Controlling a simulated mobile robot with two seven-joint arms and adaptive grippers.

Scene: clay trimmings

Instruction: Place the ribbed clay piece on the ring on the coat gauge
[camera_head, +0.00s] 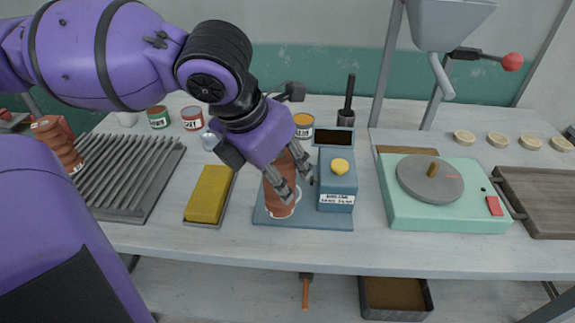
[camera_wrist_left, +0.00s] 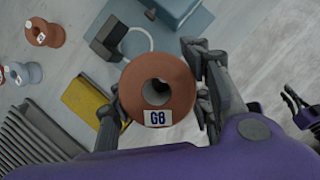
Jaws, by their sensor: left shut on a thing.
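The ribbed clay piece (camera_head: 277,190) is reddish brown and roughly upright over the coat gauge's blue base plate. In the left wrist view its round, holed end (camera_wrist_left: 172,69) faces me, with a "G8" label. My left gripper (camera_head: 297,187) is shut on it, one finger on each side. The coat gauge (camera_head: 336,184) is a blue box with a yellow button and dark display. Its pale ring (camera_wrist_left: 139,28) shows partly beyond the piece in the wrist view. I cannot tell whether the piece touches the plate. What looks like my right gripper (camera_wrist_left: 290,103) is at the wrist view's right edge.
A yellow sponge (camera_head: 208,194) in a tray lies left of the gauge, with a ridged grey rack (camera_head: 125,175) beyond it. A green turntable unit (camera_head: 447,211) stands to the right. Jars (camera_head: 192,118) and a dark brush (camera_head: 348,105) stand behind.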

